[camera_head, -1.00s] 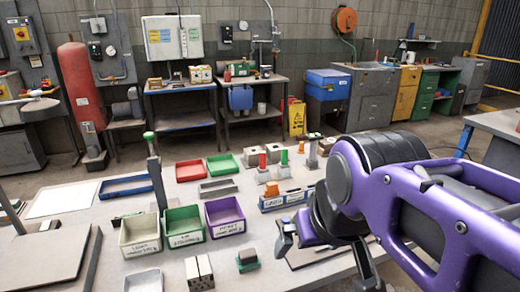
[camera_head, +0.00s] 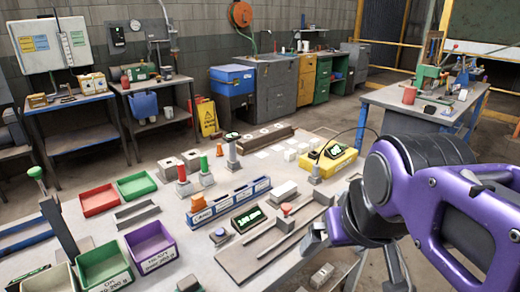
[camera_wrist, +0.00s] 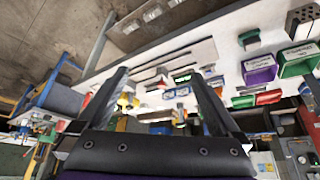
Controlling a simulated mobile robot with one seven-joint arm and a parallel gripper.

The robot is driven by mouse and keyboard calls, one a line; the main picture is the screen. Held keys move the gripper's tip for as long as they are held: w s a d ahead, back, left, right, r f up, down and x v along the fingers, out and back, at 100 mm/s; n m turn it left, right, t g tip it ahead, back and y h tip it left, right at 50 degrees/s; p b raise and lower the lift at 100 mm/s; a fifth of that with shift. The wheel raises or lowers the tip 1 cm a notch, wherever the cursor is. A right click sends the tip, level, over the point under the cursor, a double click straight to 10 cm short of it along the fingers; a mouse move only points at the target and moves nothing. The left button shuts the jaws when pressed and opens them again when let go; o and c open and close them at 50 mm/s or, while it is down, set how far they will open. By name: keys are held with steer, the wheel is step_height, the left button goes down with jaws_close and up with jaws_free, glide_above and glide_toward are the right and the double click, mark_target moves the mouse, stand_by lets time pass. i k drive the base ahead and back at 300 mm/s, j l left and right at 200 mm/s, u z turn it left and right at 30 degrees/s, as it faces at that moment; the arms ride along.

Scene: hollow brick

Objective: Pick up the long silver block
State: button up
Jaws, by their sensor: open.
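Several long grey or silver pieces show in the head view, and I cannot tell for certain which is the long silver block. A long thin silver bar (camera_head: 262,238) lies on a flat grey plate (camera_head: 238,264). A narrow grey piece (camera_head: 138,214) lies by the red and green trays. A small silver block (camera_head: 322,275) lies near the table's front edge. My gripper (camera_wrist: 158,74) is open and empty in the wrist view, its fingers wide apart. In the head view it is at the right, over the table's front edge, apart from these pieces.
Red (camera_head: 100,199), green (camera_head: 137,185) and purple (camera_head: 151,246) bins stand on the left. A blue rack (camera_head: 230,202), a small dark display (camera_head: 247,219) and a yellow device (camera_head: 332,160) stand around the plate. Another workbench (camera_head: 415,105) stands behind right.

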mark_target(280, 195)
steer(key=u, duration=1.05)
steer(key=l+u, duration=0.55)
steer(key=l, duration=0.8)
steer(key=k+l+z, duration=0.1)
steer(key=l, duration=0.25)
steer(key=k+l, duration=0.15)
steer(key=l, duration=0.2)
steer(key=k+l+z, duration=0.15)
steer(key=l, duration=0.25)
steer(key=k+l+z, duration=0.25)
steer(key=l, duration=0.3)
steer(key=i+j+u, duration=0.25)
steer(key=j, duration=0.25)
steer(key=i+j+u, duration=0.25)
steer(key=i+j, duration=0.1)
steer(key=j, duration=0.1)
